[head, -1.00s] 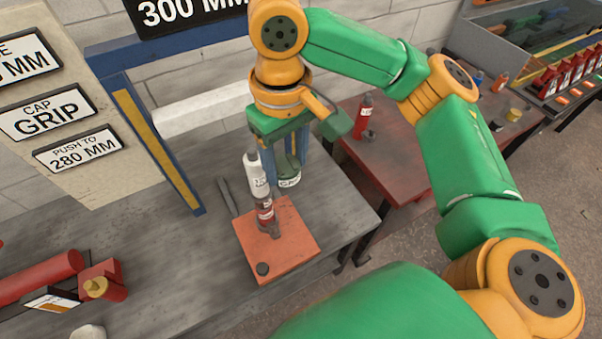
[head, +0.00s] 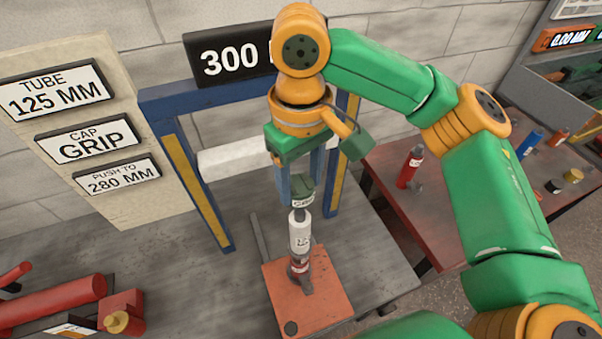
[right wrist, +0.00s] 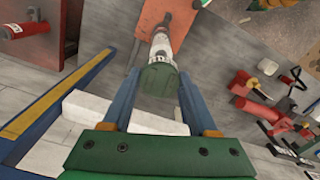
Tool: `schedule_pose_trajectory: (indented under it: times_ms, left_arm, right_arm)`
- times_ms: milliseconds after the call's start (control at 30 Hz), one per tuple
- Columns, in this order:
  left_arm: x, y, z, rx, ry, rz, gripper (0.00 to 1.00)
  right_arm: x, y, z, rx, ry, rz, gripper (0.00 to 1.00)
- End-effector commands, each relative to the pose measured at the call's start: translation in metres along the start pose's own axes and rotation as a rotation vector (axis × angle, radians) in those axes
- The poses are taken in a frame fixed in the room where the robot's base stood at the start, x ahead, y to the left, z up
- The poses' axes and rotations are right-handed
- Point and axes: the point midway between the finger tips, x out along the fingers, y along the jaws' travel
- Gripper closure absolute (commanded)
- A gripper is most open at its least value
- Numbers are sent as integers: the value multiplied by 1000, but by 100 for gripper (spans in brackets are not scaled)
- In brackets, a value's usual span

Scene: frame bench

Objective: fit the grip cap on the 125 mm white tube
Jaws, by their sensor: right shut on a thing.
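My left gripper is not in view.
A blue frame (head: 190,185) with yellow strips and a 300 MM sign (head: 232,58) stands behind the plate. Signs at left read tube 125 MM (head: 55,92), cap grip (head: 86,138), push to 280 MM (head: 117,174). A red device (head: 55,302) lies front left. Grey bench between is clear.

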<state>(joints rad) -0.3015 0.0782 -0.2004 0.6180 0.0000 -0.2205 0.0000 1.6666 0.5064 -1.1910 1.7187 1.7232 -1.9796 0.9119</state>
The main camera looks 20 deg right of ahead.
Motion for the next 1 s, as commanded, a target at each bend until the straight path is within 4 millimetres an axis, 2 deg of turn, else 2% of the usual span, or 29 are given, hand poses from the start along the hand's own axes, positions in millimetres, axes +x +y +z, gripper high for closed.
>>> schedule_pose_trajectory:
  times_ms: [33,100,300,1000]
  left_arm:
    - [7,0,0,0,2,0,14]
    - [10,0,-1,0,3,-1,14]
    - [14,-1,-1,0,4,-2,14]
    - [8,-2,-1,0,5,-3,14]
  right_arm:
    - [10,0,0,0,-1,-1,100]
    - [17,0,0,0,-1,-2,100]
    - [27,0,0,0,0,-1,100]
    - [25,0,0,0,-1,-1,100]
